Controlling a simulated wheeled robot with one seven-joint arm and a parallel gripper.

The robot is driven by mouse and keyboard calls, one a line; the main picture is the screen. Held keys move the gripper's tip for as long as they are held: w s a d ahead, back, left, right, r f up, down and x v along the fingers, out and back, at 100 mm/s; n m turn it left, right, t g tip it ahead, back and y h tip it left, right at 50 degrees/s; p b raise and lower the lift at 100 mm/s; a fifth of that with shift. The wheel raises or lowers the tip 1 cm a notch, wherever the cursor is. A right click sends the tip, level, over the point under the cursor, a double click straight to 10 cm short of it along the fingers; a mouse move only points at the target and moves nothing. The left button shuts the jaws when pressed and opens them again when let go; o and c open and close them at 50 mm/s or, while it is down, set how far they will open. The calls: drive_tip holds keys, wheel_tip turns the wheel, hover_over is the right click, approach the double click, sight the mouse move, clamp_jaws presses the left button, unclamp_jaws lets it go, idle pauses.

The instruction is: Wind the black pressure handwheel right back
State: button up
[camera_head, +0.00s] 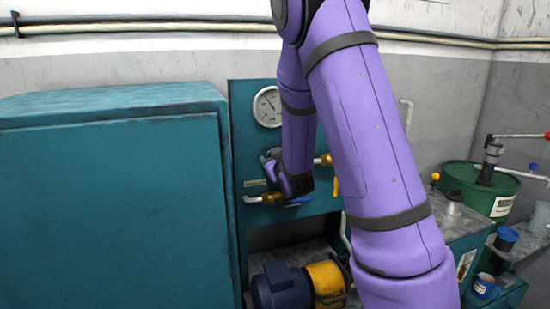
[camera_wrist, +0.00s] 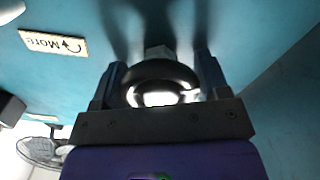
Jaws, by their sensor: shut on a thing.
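The black handwheel (camera_wrist: 160,82) shows in the wrist view as a glossy dark round knob in front of the teal panel. My gripper (camera_wrist: 162,88) is shut on it, one finger on each side. In the head view my gripper (camera_head: 270,165) is at the teal panel (camera_head: 243,100), below the pressure gauge (camera_head: 267,106). The handwheel is hidden behind my gripper and arm there. A label reading "More" with a curved arrow (camera_wrist: 53,42) is on the panel at upper left in the wrist view.
A brass valve with a blue lever (camera_head: 298,201) sits just below my gripper. A yellow lever (camera_head: 336,186) is to its right. A blue and yellow motor (camera_head: 326,283) stands below. A large teal cabinet (camera_head: 110,200) fills the left. A green drum (camera_head: 480,190) stands at right.

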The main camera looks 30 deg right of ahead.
drive_tip(key=n, duration=0.5)
drive_tip(key=shift+n, duration=0.3)
drive_tip(key=n, duration=0.5)
drive_tip(key=shift+f, duration=0.1)
drive_tip(key=shift+n, duration=0.4)
drive_tip(key=o, duration=0.9)
drive_tip(key=shift+s+a, duration=0.1)
